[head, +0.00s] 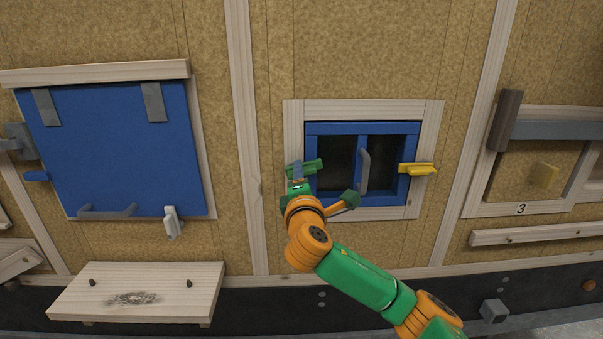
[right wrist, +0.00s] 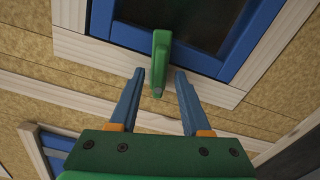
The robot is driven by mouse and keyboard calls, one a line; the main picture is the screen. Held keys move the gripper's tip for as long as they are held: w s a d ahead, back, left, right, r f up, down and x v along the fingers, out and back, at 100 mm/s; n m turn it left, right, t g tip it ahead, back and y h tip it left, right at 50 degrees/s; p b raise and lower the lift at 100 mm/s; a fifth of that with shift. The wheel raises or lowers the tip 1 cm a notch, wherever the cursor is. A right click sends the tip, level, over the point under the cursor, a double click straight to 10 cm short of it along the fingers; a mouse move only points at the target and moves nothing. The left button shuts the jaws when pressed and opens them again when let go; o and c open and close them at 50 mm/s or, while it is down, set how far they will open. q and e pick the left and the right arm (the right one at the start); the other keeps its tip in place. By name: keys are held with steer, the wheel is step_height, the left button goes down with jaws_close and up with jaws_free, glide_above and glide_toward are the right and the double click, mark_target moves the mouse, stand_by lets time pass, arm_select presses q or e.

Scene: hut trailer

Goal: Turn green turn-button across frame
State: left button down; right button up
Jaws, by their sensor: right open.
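The green turn-button (head: 311,166) sits on the left side of the small window's pale wooden frame (head: 427,133). It lies roughly level, reaching from the wood toward the blue sash (head: 345,129). In the right wrist view the green turn-button (right wrist: 160,58) points toward my gripper, its near end between the fingertips. My right gripper (right wrist: 160,75) is open, one finger on each side with a visible gap; I cannot tell the exact depth. In the head view my right gripper (head: 297,171) partly covers the turn-button. My left gripper is not in view.
A yellow turn-button (head: 417,169) is on the window frame's right side. A grey handle (head: 364,171) stands on the sash. A blue hatch (head: 120,150) is at left, above a small wooden shelf (head: 140,290). A hatch marked 3 (head: 521,209) is at right.

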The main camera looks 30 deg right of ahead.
steer(key=shift+a, duration=0.25)
jaws_close()
steer(key=m+b, duration=0.1)
steer(key=m, duration=0.2)
steer(key=shift+f, duration=0.1)
jaws_free()
steer(key=shift+d, duration=0.15)
steer(key=shift+s+f+b, duration=0.1)
steer(key=shift+b, duration=0.2)
